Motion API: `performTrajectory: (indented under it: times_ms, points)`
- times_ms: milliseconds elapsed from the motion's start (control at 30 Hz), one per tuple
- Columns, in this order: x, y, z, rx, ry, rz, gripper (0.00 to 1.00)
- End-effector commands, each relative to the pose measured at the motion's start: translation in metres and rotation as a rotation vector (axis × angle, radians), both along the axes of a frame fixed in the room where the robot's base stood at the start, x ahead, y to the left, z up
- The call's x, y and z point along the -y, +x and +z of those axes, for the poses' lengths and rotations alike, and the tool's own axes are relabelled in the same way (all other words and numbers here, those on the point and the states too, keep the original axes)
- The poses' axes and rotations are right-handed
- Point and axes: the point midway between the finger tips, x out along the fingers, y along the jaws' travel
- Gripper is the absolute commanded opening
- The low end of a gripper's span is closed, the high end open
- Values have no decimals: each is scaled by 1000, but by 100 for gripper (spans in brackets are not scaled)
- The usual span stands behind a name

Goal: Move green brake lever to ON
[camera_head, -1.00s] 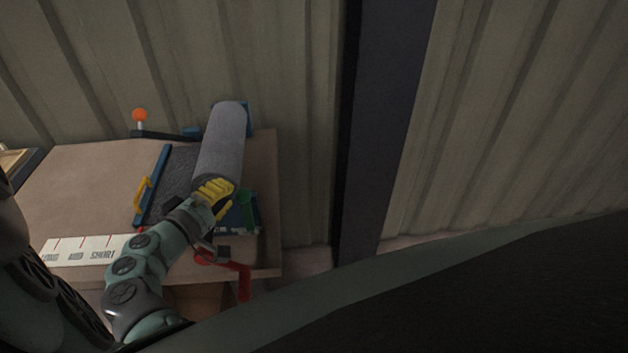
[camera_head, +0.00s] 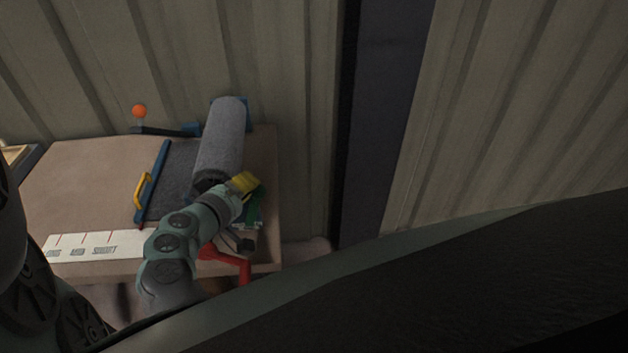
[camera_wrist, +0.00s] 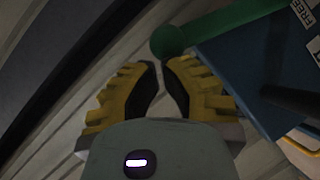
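The green brake lever (camera_head: 256,194) is at the right end of the bench, partly hidden behind my gripper (camera_head: 250,179). In the wrist view the lever (camera_wrist: 225,27) runs from a round green knob (camera_wrist: 168,42) to the upper right, over a blue housing (camera_wrist: 255,70). A label reading FREE (camera_wrist: 303,12) sits at the top right corner. My yellow gripper fingers (camera_wrist: 161,62) converge to a thin gap at the tips, with nothing visible between them. The knob appears just past the tips; I cannot tell whether they touch. No ON label is readable.
A grey roll (camera_head: 220,140) lies left of my gripper. A red crank (camera_head: 235,262) hangs at the bench's front edge. A blue bar with a yellow handle (camera_head: 144,188) and an orange-knobbed lever (camera_head: 139,112) are farther left. A corrugated wall (camera_head: 290,60) stands behind.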

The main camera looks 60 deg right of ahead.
Motion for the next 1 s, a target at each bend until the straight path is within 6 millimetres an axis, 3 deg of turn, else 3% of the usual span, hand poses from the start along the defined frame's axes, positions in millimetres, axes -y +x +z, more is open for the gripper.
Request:
performTrajectory:
  times_ms: [33,433,1000]
  points:
    - [7,-11,3,31,30,-17,0]
    - [33,-41,-12,276,240,-15,0]
    - [45,-53,-26,309,266,-8,0]
